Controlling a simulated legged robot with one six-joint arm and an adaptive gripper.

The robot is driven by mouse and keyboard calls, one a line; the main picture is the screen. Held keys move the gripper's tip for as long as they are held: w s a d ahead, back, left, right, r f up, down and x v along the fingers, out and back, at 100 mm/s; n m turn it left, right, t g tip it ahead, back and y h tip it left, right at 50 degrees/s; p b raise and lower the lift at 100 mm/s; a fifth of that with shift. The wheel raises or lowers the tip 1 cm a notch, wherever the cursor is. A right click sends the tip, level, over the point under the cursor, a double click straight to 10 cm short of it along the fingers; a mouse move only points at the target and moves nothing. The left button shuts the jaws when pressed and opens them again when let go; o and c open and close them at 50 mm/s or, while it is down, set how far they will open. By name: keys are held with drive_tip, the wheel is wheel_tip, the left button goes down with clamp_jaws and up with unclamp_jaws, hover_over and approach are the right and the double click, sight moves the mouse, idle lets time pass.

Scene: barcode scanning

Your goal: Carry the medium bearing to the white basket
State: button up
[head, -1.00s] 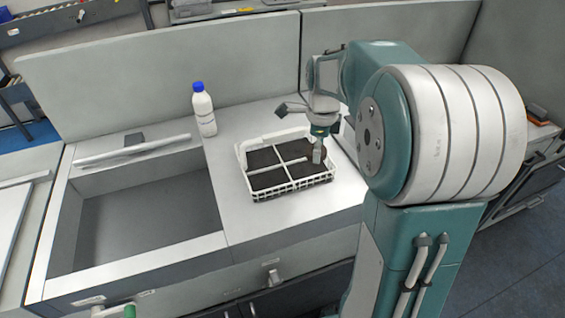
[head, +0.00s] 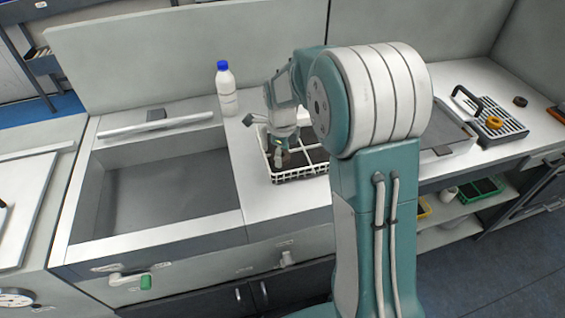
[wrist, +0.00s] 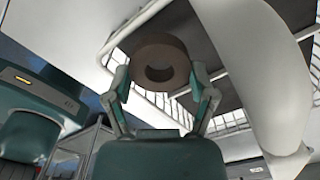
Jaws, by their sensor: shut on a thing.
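The medium bearing, a brown ring (wrist: 158,66), sits between the two fingertips of my gripper (wrist: 161,90) in the wrist view. The fingers press on it from both sides. The white basket (head: 302,177) stands on the counter in the head view, a low wire tray with a dark floor and white dividers. My gripper (head: 281,161) is over its left part there. My arm hides the basket's right and back parts. The basket's rim (wrist: 130,27) shows behind the bearing in the wrist view. I cannot tell the bearing's height above the basket floor.
A white bottle with a blue cap (head: 226,92) stands just behind and left of the basket. A sunken sink (head: 165,195) lies to the left. A slotted rack (head: 492,125) with an orange ring (head: 494,122) and a separate dark ring (head: 520,101) are at the right.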

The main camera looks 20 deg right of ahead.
sight(282, 169)
drive_tip(key=shift+f, duration=1.65)
drive_tip(key=shift+f, duration=0.2)
drive_tip(key=o, duration=1)
drive_tip(key=shift+c, duration=0.2)
